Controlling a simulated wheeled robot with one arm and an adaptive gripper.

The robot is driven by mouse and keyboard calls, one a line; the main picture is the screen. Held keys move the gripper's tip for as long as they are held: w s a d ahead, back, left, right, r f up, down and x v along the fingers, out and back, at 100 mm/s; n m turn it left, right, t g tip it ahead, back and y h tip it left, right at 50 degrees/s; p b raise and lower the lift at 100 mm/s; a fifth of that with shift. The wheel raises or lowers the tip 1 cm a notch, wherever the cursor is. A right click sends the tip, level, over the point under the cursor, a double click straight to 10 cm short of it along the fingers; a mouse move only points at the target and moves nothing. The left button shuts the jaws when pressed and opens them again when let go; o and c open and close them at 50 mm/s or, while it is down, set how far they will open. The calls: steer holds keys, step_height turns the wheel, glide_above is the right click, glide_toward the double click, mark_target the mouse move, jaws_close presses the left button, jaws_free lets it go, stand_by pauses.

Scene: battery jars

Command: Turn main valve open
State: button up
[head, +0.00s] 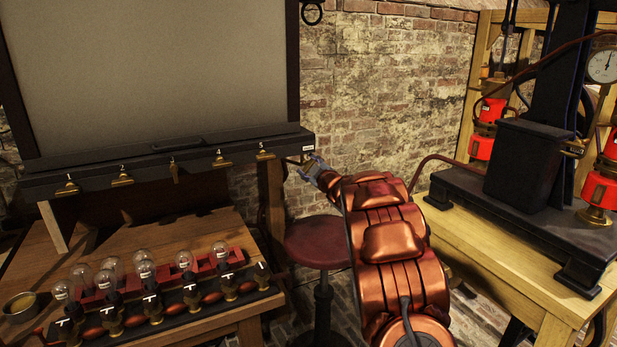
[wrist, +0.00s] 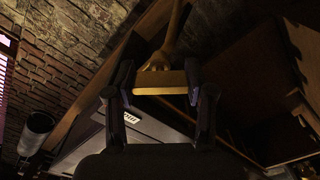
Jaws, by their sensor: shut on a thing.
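The main valve shows in the wrist view as a brass-coloured cross handle (wrist: 160,79) with a round stem rising behind it. My gripper (wrist: 159,88) has one dark finger on each side of this handle and is shut on it. In the head view my gripper (head: 306,166) is at the right end of the long black manifold (head: 140,167), just under a small white label (head: 308,148). There the valve is mostly hidden by my gripper. The label's writing is too small to read.
Several small brass valves (head: 220,160) line the manifold's front. Below, a wooden bench (head: 150,247) carries glass bulbs and a row of T-handled taps. A red stool (head: 318,242) stands beneath my arm. A wooden table with a black press (head: 530,165) is at right.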

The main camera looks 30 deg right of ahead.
steer(key=shift+f+n+b, duration=0.1)
steer(key=shift+n+b, duration=0.35)
steer(key=shift+n, duration=0.05)
steer(key=o, duration=1.2)
steer(key=shift+c, duration=0.2)
steer(key=shift+r, duration=0.2)
